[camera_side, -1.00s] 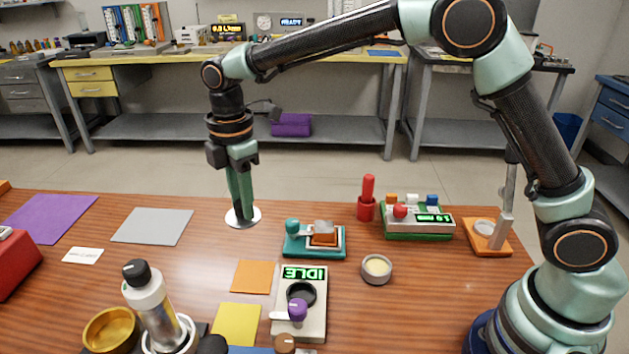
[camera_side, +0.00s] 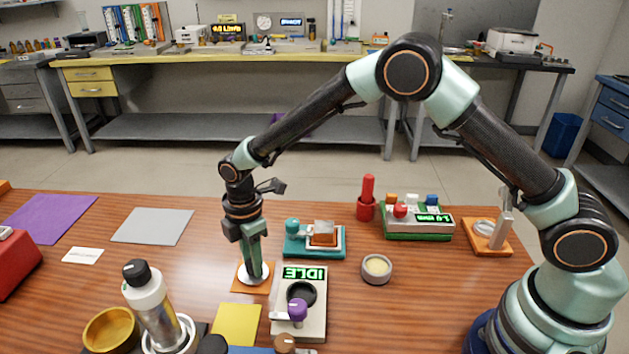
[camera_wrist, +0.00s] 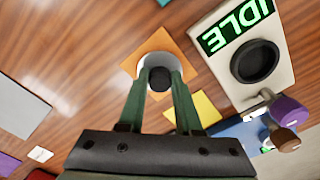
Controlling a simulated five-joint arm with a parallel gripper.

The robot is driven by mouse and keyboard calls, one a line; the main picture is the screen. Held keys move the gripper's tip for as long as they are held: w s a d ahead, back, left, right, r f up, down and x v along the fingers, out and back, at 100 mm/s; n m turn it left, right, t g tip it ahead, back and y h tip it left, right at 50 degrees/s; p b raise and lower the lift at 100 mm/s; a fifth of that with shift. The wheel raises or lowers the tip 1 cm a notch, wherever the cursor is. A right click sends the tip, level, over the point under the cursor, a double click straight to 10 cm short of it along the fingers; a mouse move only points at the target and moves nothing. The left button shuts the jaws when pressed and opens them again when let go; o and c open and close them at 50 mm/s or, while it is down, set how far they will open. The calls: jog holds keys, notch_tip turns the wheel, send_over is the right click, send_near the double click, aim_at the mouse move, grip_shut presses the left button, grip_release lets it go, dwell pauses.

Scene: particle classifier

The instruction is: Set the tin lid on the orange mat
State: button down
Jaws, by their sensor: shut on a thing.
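The tin lid (camera_side: 250,279) is a pale round disc at the tips of my gripper (camera_side: 254,268), over the orange mat (camera_side: 238,288). In the wrist view the lid (camera_wrist: 160,61) has a dark round knob between the fingers of my gripper (camera_wrist: 159,80). My gripper is shut on that knob and hides part of the lid. The orange mat (camera_wrist: 134,66) shows around the lid on several sides. I cannot tell whether the lid touches the mat or is a little above it.
A device reading IDLE (camera_side: 313,325) stands close to the right of the orange mat. A yellow mat (camera_side: 237,325) lies in front of it, and a teal-based device (camera_side: 300,250) stands behind. A bottle (camera_side: 148,300) stands at front left. The grey mat (camera_side: 152,226) is bare.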

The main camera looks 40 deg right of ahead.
jog(key=shift+f, duration=0.15)
jog(key=c, duration=0.6)
grip_release()
jog(key=s+d+r+m+t, duration=0.1)
jog(key=d+r+m, duration=0.15)
jog(key=r, duration=0.65)
jog(key=s+d+r+m, duration=0.1)
jog(key=d+r, duration=0.2)
jog(key=r, duration=0.6)
jog(key=s+d+r+m+t, duration=0.2)
jog(key=s+d+m, duration=0.5)
jog(key=s+d+r+m+t, duration=0.2)
jog(key=s+d+r+m, duration=0.1)
jog(key=s+d+m, duration=0.4)
jog(key=shift+s+d+r+t, duration=0.15)
jog(key=shift+s+d+t, duration=0.15)
jog(key=shift+s+d, duration=0.05)
